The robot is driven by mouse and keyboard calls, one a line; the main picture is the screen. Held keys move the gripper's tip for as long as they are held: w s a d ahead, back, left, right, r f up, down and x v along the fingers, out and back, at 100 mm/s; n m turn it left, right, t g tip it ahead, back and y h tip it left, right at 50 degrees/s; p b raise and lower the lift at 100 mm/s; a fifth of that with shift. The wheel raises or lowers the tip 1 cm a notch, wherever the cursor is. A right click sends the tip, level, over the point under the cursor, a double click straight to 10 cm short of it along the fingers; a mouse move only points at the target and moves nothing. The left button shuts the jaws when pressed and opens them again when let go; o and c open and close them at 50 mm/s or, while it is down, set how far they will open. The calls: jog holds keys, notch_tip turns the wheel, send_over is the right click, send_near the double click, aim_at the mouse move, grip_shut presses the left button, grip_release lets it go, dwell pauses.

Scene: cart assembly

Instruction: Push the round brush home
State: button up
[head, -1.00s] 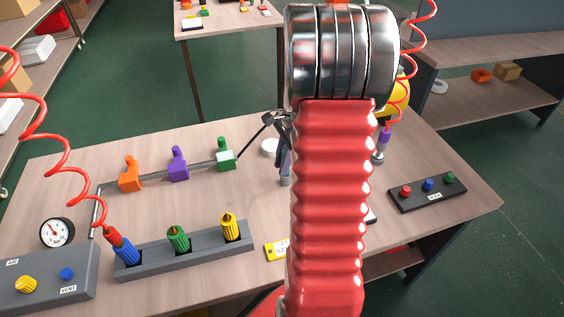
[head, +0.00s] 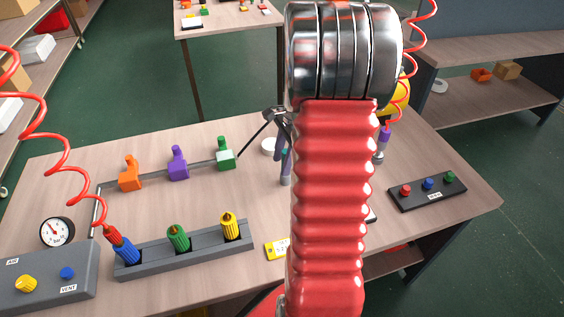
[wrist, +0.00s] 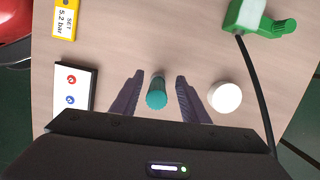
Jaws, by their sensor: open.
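A teal round piece with a ribbed top, which looks like the round brush (wrist: 157,95), stands on the table in the wrist view. My gripper (wrist: 157,80) is open, with one dark finger on each side of the piece. A gap shows between each finger and the piece, so I do not see contact. In the head view my gripper (head: 285,165) is low over the table and partly hidden behind my red arm. The lower end of the piece and any seat under it are hidden.
A white disc (wrist: 226,97) lies close right of my gripper. A green valve (wrist: 258,18) with a black hose is beyond it. A grey rack (head: 185,250) holds coloured plugs at the front.

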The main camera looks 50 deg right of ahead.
jog(key=v, duration=1.2)
jog(key=shift+r, duration=0.35)
jog(key=s+a+r+n+t, duration=0.1)
jog(key=s+a+n, duration=0.2)
jog(key=a+n, duration=0.4)
jog(key=s+a+r+n+t+h, duration=0.1)
jog(key=s+a+r+n+t, duration=0.1)
jog(key=a+n, duration=0.6)
jog(key=s+a+r+n+t+h, duration=0.1)
jog(key=a+n, duration=0.6)
jog(key=a, duration=1.2)
jog(key=s+r, duration=0.1)
jog(key=s, duration=0.1)
jog(key=shift+s+n+t, duration=0.3)
